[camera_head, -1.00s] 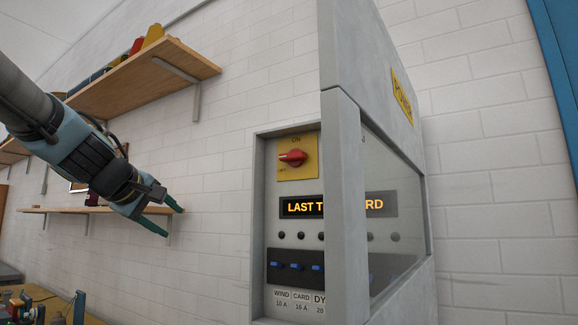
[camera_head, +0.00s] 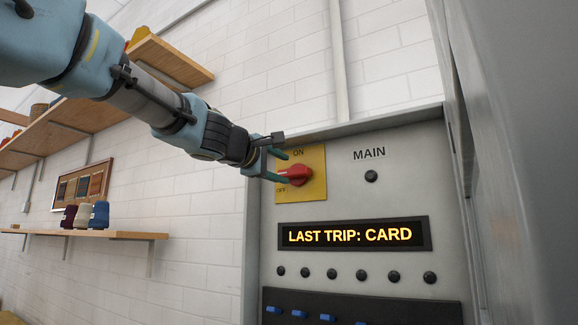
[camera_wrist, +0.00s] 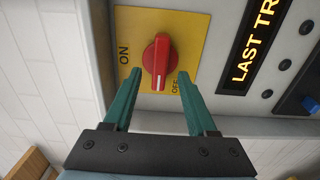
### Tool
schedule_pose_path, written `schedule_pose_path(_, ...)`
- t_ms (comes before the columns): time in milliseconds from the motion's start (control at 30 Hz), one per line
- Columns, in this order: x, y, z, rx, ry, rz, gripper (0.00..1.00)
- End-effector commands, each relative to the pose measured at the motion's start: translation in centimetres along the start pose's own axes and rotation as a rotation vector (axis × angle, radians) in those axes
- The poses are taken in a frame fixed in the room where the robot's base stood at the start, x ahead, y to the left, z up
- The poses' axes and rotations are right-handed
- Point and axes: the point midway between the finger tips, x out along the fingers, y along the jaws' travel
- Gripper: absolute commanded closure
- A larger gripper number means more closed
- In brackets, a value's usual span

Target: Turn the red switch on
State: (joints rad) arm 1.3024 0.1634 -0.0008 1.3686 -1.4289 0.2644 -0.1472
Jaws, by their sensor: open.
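The red switch (camera_head: 299,175) is a rotary knob on a yellow plate (camera_head: 315,160) on the grey panel. In the head view, ON is printed above it and OFF at lower left. Its white mark points left, close to OFF. My gripper (camera_head: 282,168) is open at the left of the knob, its green fingers pointing at the plate. In the wrist view the red knob (camera_wrist: 157,60) lies between the lines of the two fingers, with a gap on each side of it; the open gripper (camera_wrist: 160,75) holds nothing. I cannot tell how deep the tips reach.
The panel sits in a grey cabinet with a raised frame (camera_head: 400,117). Below the switch are a display (camera_head: 353,234) reading LAST TRIP: CARD, a row of black buttons and blue breakers (camera_head: 327,317). Shelves with wool (camera_head: 100,215) line the wall at left.

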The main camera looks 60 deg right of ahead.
Motion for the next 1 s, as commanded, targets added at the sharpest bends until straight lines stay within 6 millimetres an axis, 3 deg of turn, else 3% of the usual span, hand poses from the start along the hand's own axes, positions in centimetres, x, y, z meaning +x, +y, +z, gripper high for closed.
schedule_pose_path(233, 3.3, 0.1, 0.0, -0.001, 0.000, -0.001, 0.43)
schedule_pose_path(633, 4.0, 0.0, 0.0, 0.000, 0.001, 0.000, 0.43)
schedule_pose_path(1000, 3.9, -0.1, 0.0, 0.000, 0.001, 0.000, 0.84)
